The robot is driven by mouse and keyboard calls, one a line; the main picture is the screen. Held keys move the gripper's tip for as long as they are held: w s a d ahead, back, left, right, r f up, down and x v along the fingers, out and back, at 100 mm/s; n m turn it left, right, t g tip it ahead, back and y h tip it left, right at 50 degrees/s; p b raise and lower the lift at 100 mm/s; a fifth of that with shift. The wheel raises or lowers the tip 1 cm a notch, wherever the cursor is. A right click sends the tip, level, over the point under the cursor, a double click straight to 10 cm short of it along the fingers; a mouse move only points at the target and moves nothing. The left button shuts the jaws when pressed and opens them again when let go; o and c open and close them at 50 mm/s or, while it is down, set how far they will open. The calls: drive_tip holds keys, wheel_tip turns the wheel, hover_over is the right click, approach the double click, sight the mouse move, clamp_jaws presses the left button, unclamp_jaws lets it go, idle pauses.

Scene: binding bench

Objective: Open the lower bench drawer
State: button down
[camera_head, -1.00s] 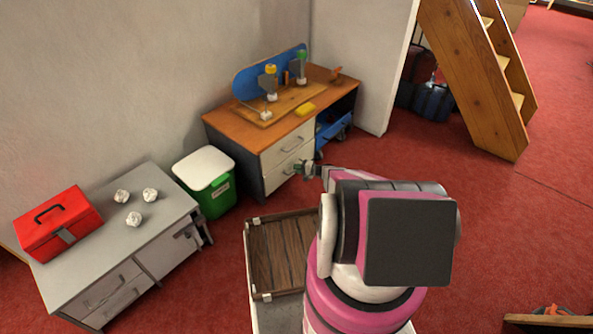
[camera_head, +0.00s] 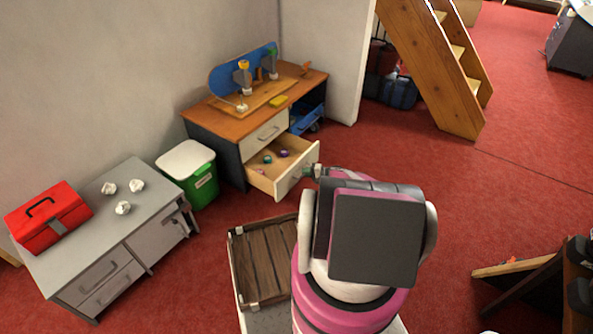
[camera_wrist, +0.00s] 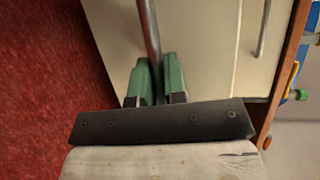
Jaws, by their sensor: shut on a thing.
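The lower bench drawer (camera_head: 290,178) of the wooden-topped bench (camera_head: 222,124) stands pulled out, with a few small round coloured items inside. The upper drawer (camera_head: 265,134) above it is closed. My gripper (camera_head: 312,171) is at the front of the lower drawer in the head view. In the wrist view my gripper's green fingers (camera_wrist: 159,82) are shut on the metal bar handle (camera_wrist: 149,30). The handle's middle is hidden between the fingers.
A green bin with a white lid (camera_head: 188,168) stands left of the bench. A grey cabinet (camera_head: 70,245) with a red toolbox (camera_head: 47,215) and crumpled paper balls is further left. Wooden stairs (camera_head: 430,70) stand at the right. Red floor right of the drawer is clear.

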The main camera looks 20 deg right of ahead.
drive_tip(key=shift+s+d, duration=1.05)
drive_tip(key=shift+s, duration=0.3)
drive_tip(key=c, duration=1.2)
unclamp_jaws()
drive_tip(key=shift+d, duration=0.1)
drive_tip(key=v, duration=1)
drive_tip(key=shift+s+d, duration=0.2)
drive_tip(key=shift+d, duration=0.05)
